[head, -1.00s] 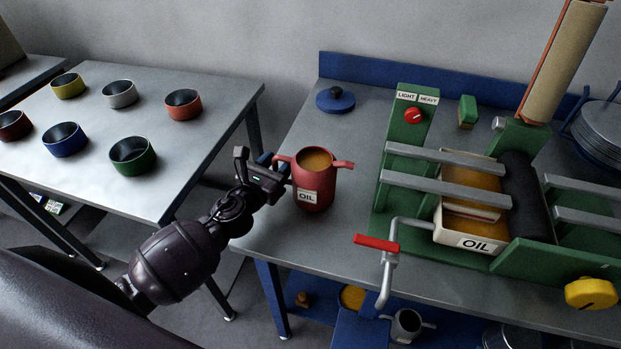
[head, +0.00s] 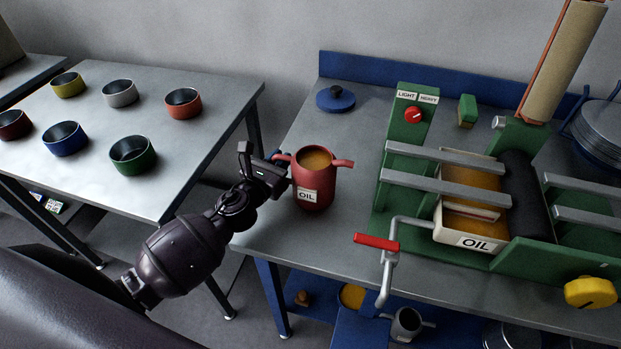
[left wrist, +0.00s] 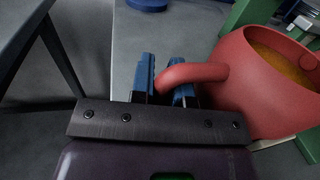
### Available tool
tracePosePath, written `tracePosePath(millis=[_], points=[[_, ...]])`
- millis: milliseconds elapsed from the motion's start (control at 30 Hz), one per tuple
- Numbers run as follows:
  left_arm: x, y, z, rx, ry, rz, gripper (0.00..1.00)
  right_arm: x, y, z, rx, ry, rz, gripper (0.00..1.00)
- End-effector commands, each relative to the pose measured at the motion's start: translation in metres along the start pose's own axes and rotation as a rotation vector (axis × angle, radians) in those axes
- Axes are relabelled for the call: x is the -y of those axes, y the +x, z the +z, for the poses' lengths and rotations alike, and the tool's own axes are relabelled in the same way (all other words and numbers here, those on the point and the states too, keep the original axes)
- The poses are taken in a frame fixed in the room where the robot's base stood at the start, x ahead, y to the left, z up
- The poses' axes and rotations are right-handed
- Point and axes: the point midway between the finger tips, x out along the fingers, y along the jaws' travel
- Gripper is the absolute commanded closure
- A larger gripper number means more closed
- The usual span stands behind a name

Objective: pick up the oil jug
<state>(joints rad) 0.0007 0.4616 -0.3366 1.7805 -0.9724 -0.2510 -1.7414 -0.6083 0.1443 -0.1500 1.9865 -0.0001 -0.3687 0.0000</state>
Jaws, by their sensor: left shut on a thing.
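The red oil jug (head: 313,184) stands upright on the grey table, full of brown-yellow oil, with a white "OIL" label on its front. It has a handle on each side. My left gripper (head: 281,158) is at the jug's left handle. In the left wrist view the jug (left wrist: 262,92) fills the right side, and its handle (left wrist: 192,73) runs between the blue fingers of my left gripper (left wrist: 167,82), which is shut on it. My right gripper is not in view.
A green machine with an oil tray (head: 476,243) and a red-handled crank (head: 376,242) stands right of the jug. A blue lid (head: 335,99) lies behind it. Several coloured bowls stand on the left table (head: 90,108). A gap separates the tables.

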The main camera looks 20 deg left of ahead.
Motion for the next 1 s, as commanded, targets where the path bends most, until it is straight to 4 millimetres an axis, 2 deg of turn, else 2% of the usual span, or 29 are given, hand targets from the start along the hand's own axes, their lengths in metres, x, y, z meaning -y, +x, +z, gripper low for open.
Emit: tracePosePath(millis=[400,1000], points=[[0.001,0.0,0.001,0.001,-0.003,-0.001,1.0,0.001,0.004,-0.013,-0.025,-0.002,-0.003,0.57],[0.001,0.001,0.003,0.006,-0.006,-0.003,1.0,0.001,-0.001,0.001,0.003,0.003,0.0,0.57]])
